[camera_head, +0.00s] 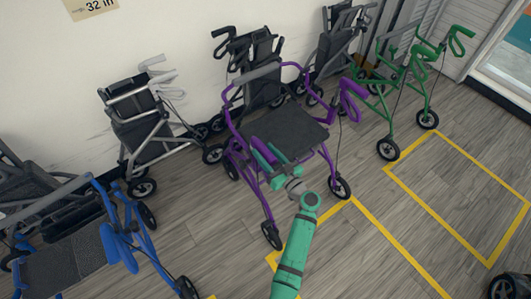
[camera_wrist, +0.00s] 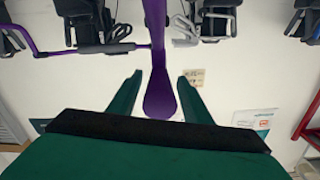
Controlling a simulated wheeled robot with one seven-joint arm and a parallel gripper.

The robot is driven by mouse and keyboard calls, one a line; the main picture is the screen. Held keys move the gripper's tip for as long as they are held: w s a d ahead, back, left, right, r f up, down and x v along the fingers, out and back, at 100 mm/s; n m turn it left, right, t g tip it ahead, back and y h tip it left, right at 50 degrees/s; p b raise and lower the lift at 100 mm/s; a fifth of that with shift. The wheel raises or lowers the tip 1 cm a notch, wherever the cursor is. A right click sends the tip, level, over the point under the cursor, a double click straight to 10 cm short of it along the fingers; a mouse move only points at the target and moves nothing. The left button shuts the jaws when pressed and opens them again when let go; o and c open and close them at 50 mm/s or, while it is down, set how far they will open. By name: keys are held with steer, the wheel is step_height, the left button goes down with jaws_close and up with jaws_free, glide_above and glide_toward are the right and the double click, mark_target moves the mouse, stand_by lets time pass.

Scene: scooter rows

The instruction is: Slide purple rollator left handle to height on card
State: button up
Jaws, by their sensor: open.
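The purple rollator (camera_head: 288,132) stands in the middle of the head view, with a dark seat and a grey backrest bar. One purple handle (camera_head: 352,100) sticks out at its right. Its other handle (camera_head: 262,150) is near my gripper (camera_head: 268,157) and partly hidden by it. In the wrist view, this purple handle (camera_wrist: 160,95) lies between the two green fingers of my open gripper (camera_wrist: 158,88), with gaps on both sides. The card (camera_head: 93,6) on the wall reads 32 in and is cut by the top edge.
A blue rollator (camera_head: 115,235) stands at left front and a grey one (camera_head: 140,120) behind it. Dark rollators (camera_head: 262,65) stand along the wall. A green rollator (camera_head: 395,85) is at right. Yellow lines (camera_head: 440,212) mark open floor at right front.

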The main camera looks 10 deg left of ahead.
steer(key=v, duration=1)
steer(key=shift+s+d, duration=0.25)
steer(key=shift+s, duration=0.05)
steer(key=s+d+f+m+h, duration=0.25)
steer(key=s+f+h, duration=0.35)
steer(key=s, duration=0.5)
steer(key=s+d+f+m+h, duration=0.1)
steer(key=s+f+m+h, duration=0.35)
steer(key=s+f, duration=0.5)
steer(key=s+r+t+h, duration=0.2)
steer(key=s+r, duration=1.6)
steer(key=r, duration=0.5)
steer(key=shift+a+t, duration=0.4)
steer(key=shift+a, duration=0.05)
